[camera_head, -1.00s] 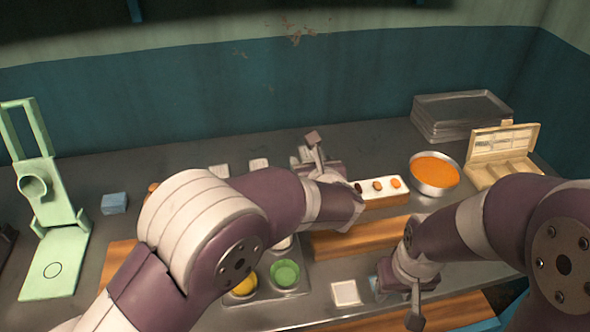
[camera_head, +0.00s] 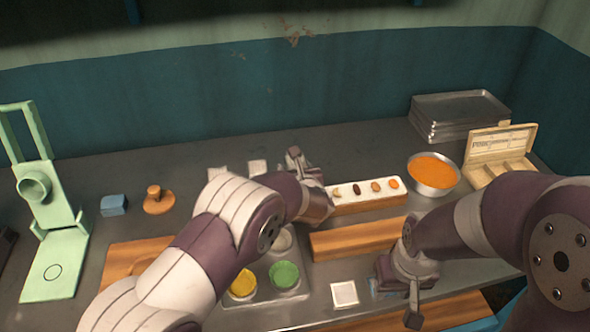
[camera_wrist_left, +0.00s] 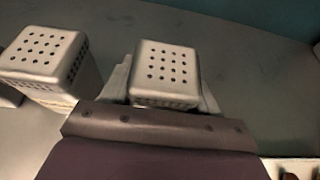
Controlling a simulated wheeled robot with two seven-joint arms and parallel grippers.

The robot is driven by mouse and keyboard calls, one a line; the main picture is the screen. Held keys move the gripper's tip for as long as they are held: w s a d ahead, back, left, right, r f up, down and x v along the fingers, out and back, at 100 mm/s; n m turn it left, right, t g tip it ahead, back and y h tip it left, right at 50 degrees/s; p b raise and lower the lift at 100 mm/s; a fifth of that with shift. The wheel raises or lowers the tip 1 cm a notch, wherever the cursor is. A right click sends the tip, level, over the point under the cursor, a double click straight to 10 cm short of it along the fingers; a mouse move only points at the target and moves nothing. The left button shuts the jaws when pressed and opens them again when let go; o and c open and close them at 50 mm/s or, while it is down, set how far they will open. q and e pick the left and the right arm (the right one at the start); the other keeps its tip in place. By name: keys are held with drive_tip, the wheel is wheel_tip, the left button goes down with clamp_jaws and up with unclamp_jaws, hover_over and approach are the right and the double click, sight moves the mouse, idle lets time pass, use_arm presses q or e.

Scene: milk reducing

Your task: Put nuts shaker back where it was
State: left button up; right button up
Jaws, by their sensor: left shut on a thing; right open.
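In the left wrist view, a pale shaker (camera_wrist_left: 167,70) with a perforated top stands between the fingers of my left gripper (camera_wrist_left: 165,95), which is shut on it. A second, similar shaker (camera_wrist_left: 45,55) stands close by on the left. In the head view, my left gripper (camera_head: 296,160) is at the back of the counter, just right of two pale shaker tops, one nearer (camera_head: 257,167) and one farther left (camera_head: 218,172). My right gripper (camera_head: 385,285) is open and low at the front right.
A wooden box with nuts on its white top (camera_head: 365,196) lies right of my left gripper. An orange-filled bowl (camera_head: 434,172), an open case (camera_head: 500,160) and stacked trays (camera_head: 460,115) are farther right. A tray of colored cups (camera_head: 290,290) and a white square (camera_head: 344,294) are in front.

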use_arm(q)
drive_tip(key=shift+f, duration=0.2)
drive_tip(key=o, duration=1.1)
drive_tip(key=shift+o, duration=0.2)
drive_tip(key=shift+s+r, duration=0.1)
drive_tip(key=shift+r, duration=0.25)
drive_tip(key=v, duration=1.1)
drive_tip(key=shift+s+b, duration=0.3)
drive_tip(key=shift+s, duration=0.05)
drive_tip(key=shift+d+r, duration=0.1)
drive_tip(key=shift+d, duration=0.05)
